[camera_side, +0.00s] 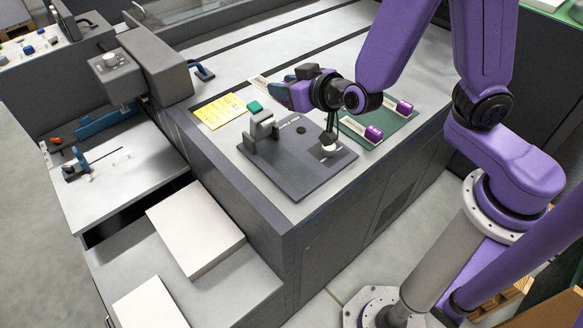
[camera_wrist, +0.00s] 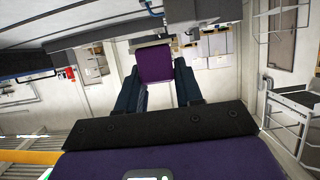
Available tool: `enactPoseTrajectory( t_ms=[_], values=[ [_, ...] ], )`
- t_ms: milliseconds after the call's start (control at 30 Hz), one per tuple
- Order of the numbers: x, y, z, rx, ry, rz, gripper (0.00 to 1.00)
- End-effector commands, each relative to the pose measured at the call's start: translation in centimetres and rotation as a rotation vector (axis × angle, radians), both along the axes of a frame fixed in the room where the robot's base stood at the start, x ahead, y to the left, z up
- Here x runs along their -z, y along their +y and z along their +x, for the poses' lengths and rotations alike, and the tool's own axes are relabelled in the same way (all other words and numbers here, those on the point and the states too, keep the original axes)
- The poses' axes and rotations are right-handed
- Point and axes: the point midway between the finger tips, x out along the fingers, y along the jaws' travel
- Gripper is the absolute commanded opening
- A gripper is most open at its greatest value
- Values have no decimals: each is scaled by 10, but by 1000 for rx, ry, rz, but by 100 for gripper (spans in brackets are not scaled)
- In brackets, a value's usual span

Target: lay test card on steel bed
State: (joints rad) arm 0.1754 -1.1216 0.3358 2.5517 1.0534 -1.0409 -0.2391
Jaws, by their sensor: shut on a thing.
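My gripper (camera_side: 284,94) reaches left over the grey machine's top, with its dark teal fingers pointing left. In the wrist view, a flat-looking purple piece (camera_wrist: 155,65) sits between the fingers of my gripper (camera_wrist: 159,85), which is shut on it. I cannot tell for sure that it is the test card; in the side view it is hard to make out. A dark grey plate (camera_side: 305,175) with an upright block lies on the near corner of the machine's pale metal top (camera_side: 270,50). I cannot tell which surface is the steel bed.
Two purple cylinders (camera_side: 373,132) lie on a green mat (camera_side: 385,124) right of the plate. A yellow sheet (camera_side: 220,111) and a green-topped block (camera_side: 254,106) are left of my gripper. A lower shelf (camera_side: 105,165) holds a small blue-and-black device. White stacks (camera_side: 195,228) stand in front.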

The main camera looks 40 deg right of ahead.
Motion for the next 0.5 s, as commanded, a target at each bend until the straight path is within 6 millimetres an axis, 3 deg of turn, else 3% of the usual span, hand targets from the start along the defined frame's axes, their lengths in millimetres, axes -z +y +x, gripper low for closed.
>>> enactPoseTrajectory(
  t_ms=[500],
  values=[
    [6,1,-55,-2,-1,-1,1]
  ],
)
